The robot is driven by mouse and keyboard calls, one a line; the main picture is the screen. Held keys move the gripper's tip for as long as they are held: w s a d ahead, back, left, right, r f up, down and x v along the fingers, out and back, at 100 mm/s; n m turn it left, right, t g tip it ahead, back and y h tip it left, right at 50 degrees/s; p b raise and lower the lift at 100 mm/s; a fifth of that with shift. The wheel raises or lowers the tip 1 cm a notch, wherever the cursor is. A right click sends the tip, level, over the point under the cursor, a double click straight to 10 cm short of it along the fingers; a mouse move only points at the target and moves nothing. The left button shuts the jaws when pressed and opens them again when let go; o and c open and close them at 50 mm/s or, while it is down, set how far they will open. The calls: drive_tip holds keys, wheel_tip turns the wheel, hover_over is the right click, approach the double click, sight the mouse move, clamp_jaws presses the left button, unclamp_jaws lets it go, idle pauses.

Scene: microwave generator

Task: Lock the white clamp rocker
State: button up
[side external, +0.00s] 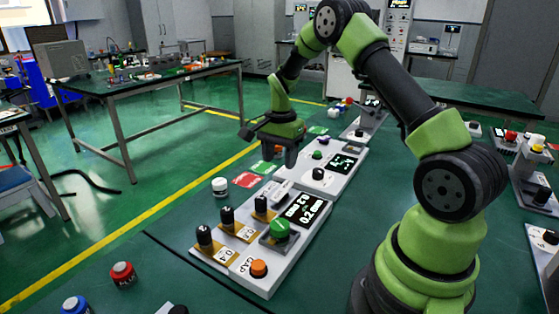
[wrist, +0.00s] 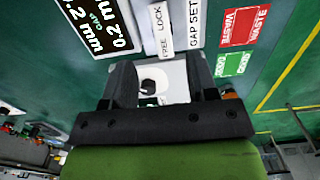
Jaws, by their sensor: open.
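A white strip marked FREE and LOCK, which looks like the clamp rocker (wrist: 160,28), lies beside the display at the top of the wrist view. In the side view the rocker (side external: 280,188) seems to be the small pale block behind the display; its tilt is too small to tell. My gripper (side external: 279,155) points down above the panels, a little beyond that block. In the wrist view my gripper (wrist: 163,80) is open, with nothing held. A white panel with a black knob (wrist: 149,86) shows between and below its fingers. The rocker is outside the fingers.
The black gap display (side external: 304,208), a green knob (side external: 279,229), an orange button (side external: 259,268) and black knobs (side external: 204,236) crowd the near panel. A red WASTE card (wrist: 244,26) and a green card (wrist: 233,64) lie flat on the green bench.

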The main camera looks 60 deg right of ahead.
sight(281, 191)
drive_tip(key=f, duration=0.9)
drive_tip(key=shift+d+f, duration=0.15)
drive_tip(key=shift+d, duration=0.15)
drive_tip(key=shift+c, duration=0.4)
drive_tip(key=c, duration=0.8)
drive_tip(key=shift+h, duration=0.8)
drive_tip(key=shift+c, duration=0.2)
